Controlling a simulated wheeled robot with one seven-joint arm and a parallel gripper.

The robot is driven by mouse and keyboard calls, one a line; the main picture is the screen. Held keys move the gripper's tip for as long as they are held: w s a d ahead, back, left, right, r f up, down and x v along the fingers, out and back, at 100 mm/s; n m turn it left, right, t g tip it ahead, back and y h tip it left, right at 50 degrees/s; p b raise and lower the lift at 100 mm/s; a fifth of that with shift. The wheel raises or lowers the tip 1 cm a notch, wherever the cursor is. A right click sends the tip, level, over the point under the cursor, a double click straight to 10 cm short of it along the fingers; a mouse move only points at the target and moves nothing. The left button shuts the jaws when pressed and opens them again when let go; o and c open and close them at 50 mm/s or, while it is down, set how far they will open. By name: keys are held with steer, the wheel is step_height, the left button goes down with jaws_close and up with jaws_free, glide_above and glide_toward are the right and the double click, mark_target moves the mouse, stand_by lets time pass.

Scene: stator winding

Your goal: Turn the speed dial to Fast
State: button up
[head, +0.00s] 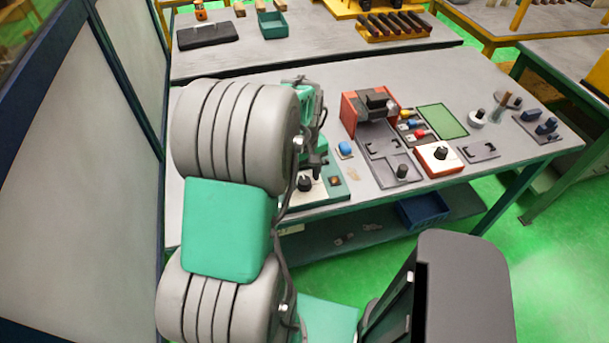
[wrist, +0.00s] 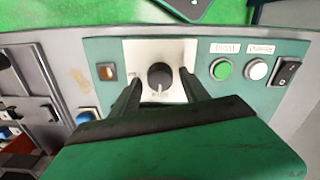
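The speed dial (wrist: 160,76) is a round black knob with a pale pointer line, on a white plate (wrist: 146,48) of a green control panel. In the wrist view the line points down toward small lettering that I cannot read. My gripper (wrist: 160,92) is open, with one dark finger on each side of the dial and a visible gap to it. The dial also shows in the head view (head: 305,184), at the front of the green machine, just below my gripper (head: 317,170). The fingertips are small there, and their height above the panel is unclear.
The panel also has an amber square (wrist: 106,71), a green button (wrist: 222,69), a white button (wrist: 257,69) and a black rocker switch (wrist: 287,71). To the right on the bench are a blue button (head: 345,149), a grey tray (head: 384,170) and an orange box (head: 436,165) with a knob.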

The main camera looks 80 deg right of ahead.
jaws_close()
stand_by(0.3)
steer(key=shift+m, duration=0.4)
steer(key=m+b, duration=0.1)
steer(key=m, duration=0.2)
steer(key=shift+m, duration=0.4)
steer(key=m, duration=0.4)
steer(key=m+b, duration=0.1)
steer(key=m, duration=0.8)
steer(key=shift+r+m, duration=0.1)
steer(key=shift+m, duration=0.2)
